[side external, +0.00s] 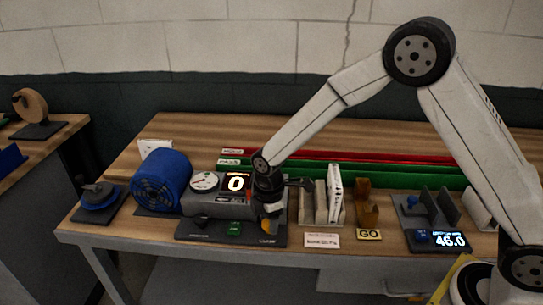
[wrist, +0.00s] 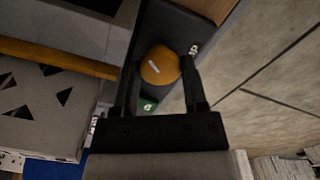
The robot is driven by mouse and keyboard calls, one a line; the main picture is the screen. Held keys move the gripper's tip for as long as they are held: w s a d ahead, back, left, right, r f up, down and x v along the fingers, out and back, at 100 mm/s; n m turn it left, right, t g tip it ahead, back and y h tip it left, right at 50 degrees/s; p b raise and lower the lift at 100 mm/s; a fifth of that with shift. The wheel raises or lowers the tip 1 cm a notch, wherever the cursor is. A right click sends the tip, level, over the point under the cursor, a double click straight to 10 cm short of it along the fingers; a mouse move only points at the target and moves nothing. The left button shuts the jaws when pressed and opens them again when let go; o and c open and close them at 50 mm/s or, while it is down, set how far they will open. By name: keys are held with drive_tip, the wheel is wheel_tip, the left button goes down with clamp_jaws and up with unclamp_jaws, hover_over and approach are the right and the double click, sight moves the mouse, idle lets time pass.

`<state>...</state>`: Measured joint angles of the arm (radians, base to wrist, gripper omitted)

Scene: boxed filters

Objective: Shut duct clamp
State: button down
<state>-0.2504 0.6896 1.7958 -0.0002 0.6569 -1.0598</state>
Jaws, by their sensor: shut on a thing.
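My gripper (side external: 269,210) points down over the right end of a dark control panel (side external: 205,236), at the front of the grey test unit. In the wrist view my gripper (wrist: 160,80) has its two fingers on either side of a round orange knob (wrist: 160,65) with a pale line on its top, and is shut on it. In the side view the orange knob (side external: 268,227) shows just under the fingers, above a small label that seems to read clamp. The blue ribbed duct or filter (side external: 161,180) lies at the left end of the unit.
A green button (side external: 234,229) sits left of the knob. The unit has a round gauge (side external: 204,181) and a display (side external: 236,183) reading 0. To the right stand a holder with a white box (side external: 335,192), a brown GO gauge (side external: 367,210) and a fixture with a display (side external: 448,240) reading 46.0.

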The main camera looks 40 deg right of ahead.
drive_tip(key=shift+c, duration=0.7)
unclamp_jaws()
drive_tip(key=shift+r, duration=0.1)
drive_tip(key=shift+r, duration=3.85)
